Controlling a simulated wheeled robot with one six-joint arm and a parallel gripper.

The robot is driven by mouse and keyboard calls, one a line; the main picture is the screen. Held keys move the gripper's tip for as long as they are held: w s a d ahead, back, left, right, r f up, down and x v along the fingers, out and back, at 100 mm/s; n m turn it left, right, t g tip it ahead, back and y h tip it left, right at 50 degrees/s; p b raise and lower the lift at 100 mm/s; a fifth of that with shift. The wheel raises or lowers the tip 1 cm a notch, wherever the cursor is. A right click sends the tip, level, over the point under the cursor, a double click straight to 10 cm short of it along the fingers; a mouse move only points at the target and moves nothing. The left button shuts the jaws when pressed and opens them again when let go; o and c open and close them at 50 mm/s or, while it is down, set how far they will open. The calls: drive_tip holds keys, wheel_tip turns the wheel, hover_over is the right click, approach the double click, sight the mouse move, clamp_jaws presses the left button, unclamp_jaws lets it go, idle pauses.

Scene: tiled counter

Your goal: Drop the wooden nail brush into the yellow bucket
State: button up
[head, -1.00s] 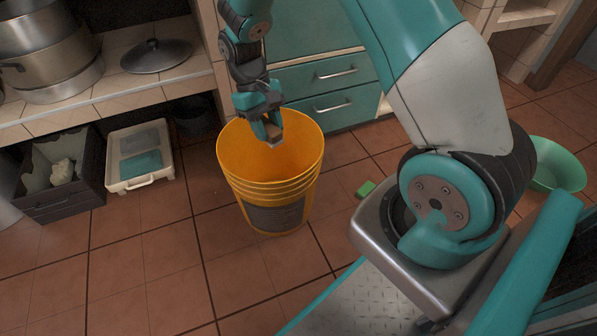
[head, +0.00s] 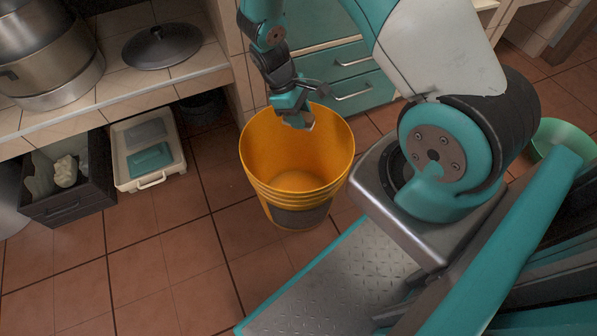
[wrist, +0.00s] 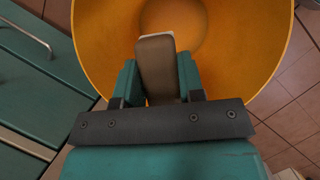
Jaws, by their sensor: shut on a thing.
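The yellow bucket (head: 265,150) stands upright on the tiled floor, and its inside looks empty in the head view. My gripper (head: 300,120) is over the bucket's mouth near its far rim, pointing down. In the wrist view my gripper (wrist: 158,85) is shut on the wooden nail brush (wrist: 157,65), a brown block with a pale edge at its far end. The brush shows against the bucket's orange inside (wrist: 230,45). In the head view the brush (head: 309,119) shows only as a small brown patch at the fingers.
A grey crate (head: 95,190) and a white tray (head: 176,170) with a teal item sit under the counter at left. Pots and a lid (head: 160,46) rest on the counter. Teal drawers (head: 350,70) stand behind the bucket. A green bowl (head: 570,132) is at far right.

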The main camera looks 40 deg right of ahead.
wheel_tip(320, 180, down, 6)
drive_tip(key=b, duration=0.6)
drive_tip(key=o, duration=1)
drive_tip(key=shift+r, duration=0.1)
drive_tip(key=p+v, duration=0.6)
drive_tip(key=v, duration=1.1)
drive_tip(key=shift+p, duration=0.3)
drive_tip(key=shift+w+a, duration=0.1)
drive_tip(key=shift+r, duration=0.1)
